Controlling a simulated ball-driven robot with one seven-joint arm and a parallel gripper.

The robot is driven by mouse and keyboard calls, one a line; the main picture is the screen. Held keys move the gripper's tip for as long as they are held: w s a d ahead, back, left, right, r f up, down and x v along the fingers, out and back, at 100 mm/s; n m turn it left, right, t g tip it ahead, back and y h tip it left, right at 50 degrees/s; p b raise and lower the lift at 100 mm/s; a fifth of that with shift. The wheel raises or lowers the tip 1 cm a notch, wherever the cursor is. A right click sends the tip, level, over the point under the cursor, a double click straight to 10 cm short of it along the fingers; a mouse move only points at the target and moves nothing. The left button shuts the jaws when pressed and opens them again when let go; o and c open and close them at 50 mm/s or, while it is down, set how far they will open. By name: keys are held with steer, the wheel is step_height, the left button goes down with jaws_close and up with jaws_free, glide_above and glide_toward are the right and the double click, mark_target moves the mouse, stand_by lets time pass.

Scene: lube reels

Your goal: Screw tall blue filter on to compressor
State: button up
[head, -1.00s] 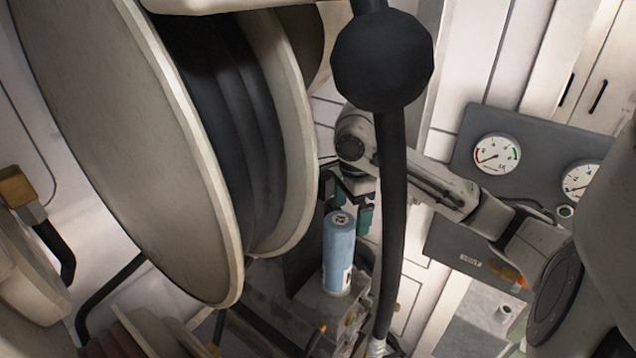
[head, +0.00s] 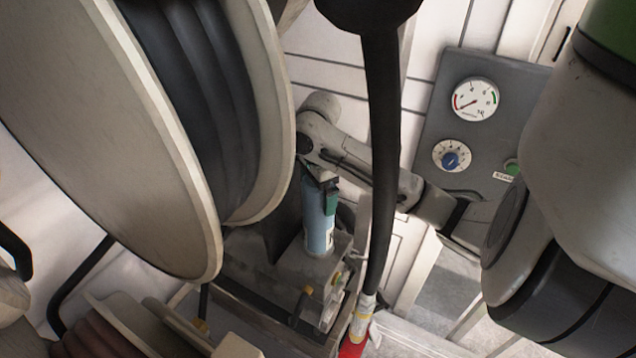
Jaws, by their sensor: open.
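The tall blue filter (head: 319,222) stands upright on the grey compressor (head: 273,264), below the large hose reel. My gripper (head: 327,194) is at the top of the filter, with its green-tipped fingers pointing down. One finger shows along the filter's right side; the other is hidden, so I cannot tell whether the fingers touch the filter. The jaws are open. The filter's lower end meets the top of the compressor, but I cannot see any thread there.
A large hose reel (head: 133,134) fills the left, close to my gripper. A black hose (head: 382,160) hangs in front of my arm. A gauge panel (head: 437,119) is on the back wall. A smaller reel (head: 128,324) is at the lower left.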

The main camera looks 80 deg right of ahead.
steer(key=shift+f, duration=0.45)
steer(key=c, duration=1.2)
steer(key=shift+o, duration=0.2)
steer(key=shift+a+r+m+p, duration=0.1)
steer(key=shift+r+m+p, duration=0.15)
steer(key=shift+m+p, duration=0.35)
steer(key=m+p, duration=0.2)
steer(key=p, duration=0.1)
steer(key=shift+f+m+p, duration=0.1)
steer(key=shift+m+p, duration=0.2)
steer(key=shift+m, duration=0.1)
steer(key=shift+f+m, duration=0.15)
steer(key=shift+m, duration=0.45)
steer(key=m, duration=0.5)
steer(key=o, duration=1.2)
steer(key=shift+s, duration=0.1)
steer(key=shift+c, duration=0.2)
